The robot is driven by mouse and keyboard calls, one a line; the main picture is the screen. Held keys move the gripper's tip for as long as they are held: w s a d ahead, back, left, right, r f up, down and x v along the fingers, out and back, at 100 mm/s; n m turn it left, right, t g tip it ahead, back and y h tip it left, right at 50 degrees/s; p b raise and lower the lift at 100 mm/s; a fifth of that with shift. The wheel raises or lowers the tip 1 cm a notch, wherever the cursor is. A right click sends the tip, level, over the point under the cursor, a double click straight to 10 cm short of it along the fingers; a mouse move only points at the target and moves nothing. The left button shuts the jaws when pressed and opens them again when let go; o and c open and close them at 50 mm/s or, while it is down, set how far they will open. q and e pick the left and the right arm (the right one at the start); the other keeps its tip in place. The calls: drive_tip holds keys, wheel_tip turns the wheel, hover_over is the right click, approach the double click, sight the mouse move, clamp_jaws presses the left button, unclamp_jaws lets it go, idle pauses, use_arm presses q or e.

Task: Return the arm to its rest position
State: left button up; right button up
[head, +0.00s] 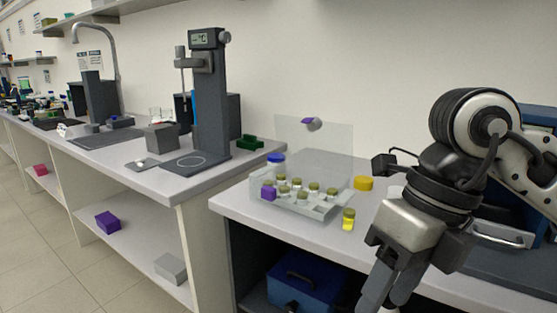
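My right arm comes in from the right edge. Its gripper (388,292) points down in front of the right bench, near the bottom of the head view. Its two fingers look a little apart, and I see nothing between them. The fingertips are close to the lower picture edge. My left arm and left gripper are not in view.
The right bench (236,203) holds a clear tray of several vials (320,211), a yellow-filled vial (348,220) and a yellow cap (363,183), left of my gripper. A blue box (300,280) sits below. A stand (208,100) rises on the left bench. Floor is clear at left.

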drive_tip(key=s+a+r+g+y, duration=0.1)
drive_tip(key=s+a+g+y, duration=0.3)
drive_tip(key=a+y, duration=0.2)
drive_tip(key=s+a+r+g+y, duration=0.2)
drive_tip(key=s+a+g+y, duration=0.15)
drive_tip(key=a+y, duration=0.3)
drive_tip(key=w+d+r+m+t+y, duration=0.1)
drive_tip(key=w+d+m+t+y, duration=0.1)
drive_tip(key=w+m+t+y, duration=0.95)
drive_tip(key=w+d+f+m+t+h, duration=0.1)
drive_tip(key=d+f+m+t+h, duration=0.2)
drive_tip(key=f+m+t+h, duration=0.65)
drive_tip(key=w+d+f+m+t+h, duration=0.2)
drive_tip(key=d+f+m+t+h, duration=0.45)
drive_tip(key=m, duration=0.65)
drive_tip(key=s+d+f+m+g+h, duration=0.1)
drive_tip(key=s+f+m+g+h, duration=0.2)
drive_tip(key=s+f, duration=0.3)
drive_tip(key=s+d+f+m+g+h, duration=0.1)
drive_tip(key=s+f+m+g+h, duration=0.2)
drive_tip(key=f, duration=1.1)
drive_tip(key=s+g+h, duration=0.1)
drive_tip(key=s+g, duration=0.1)
drive_tip(key=shift+s+d+f+g+h+p, duration=0.15)
drive_tip(key=shift+s+d+g+h+p, duration=0.15)
drive_tip(key=shift+s+d+h+p, duration=0.1)
